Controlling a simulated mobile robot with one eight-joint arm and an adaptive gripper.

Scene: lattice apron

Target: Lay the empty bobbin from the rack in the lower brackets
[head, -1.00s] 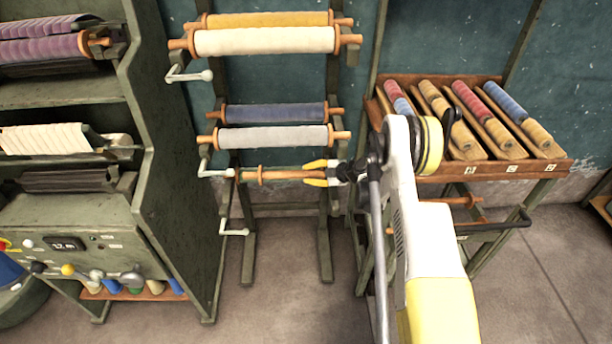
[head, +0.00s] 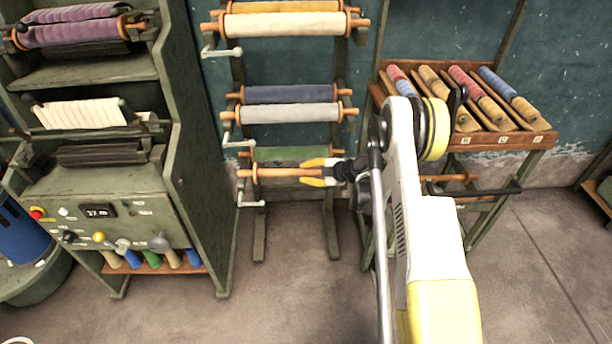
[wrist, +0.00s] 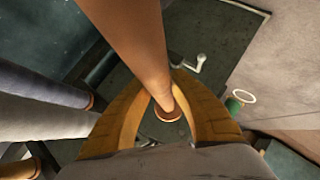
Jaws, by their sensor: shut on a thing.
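My gripper (head: 318,172) is shut on the bare wooden bobbin (head: 272,173) near its right end. I hold the bobbin roughly level in front of the lower part of the roll rack (head: 259,236). A green roll (head: 290,154) lies just behind and above it in the picture. A white crank (head: 250,204) hangs at the lower left, below the bobbin's left end. The lower brackets are mostly hidden, and I cannot tell whether the bobbin touches them. In the wrist view the bobbin (wrist: 135,35) passes between both fingers, with a flange (wrist: 167,114) near them.
Above are a grey-white roll (head: 295,113), a blue roll (head: 290,94) and, at the top, a cream roll (head: 285,26). A green machine cabinet (head: 195,150) stands close on the left. A bobbin shelf (head: 500,142) stands on the right. The floor in front is clear.

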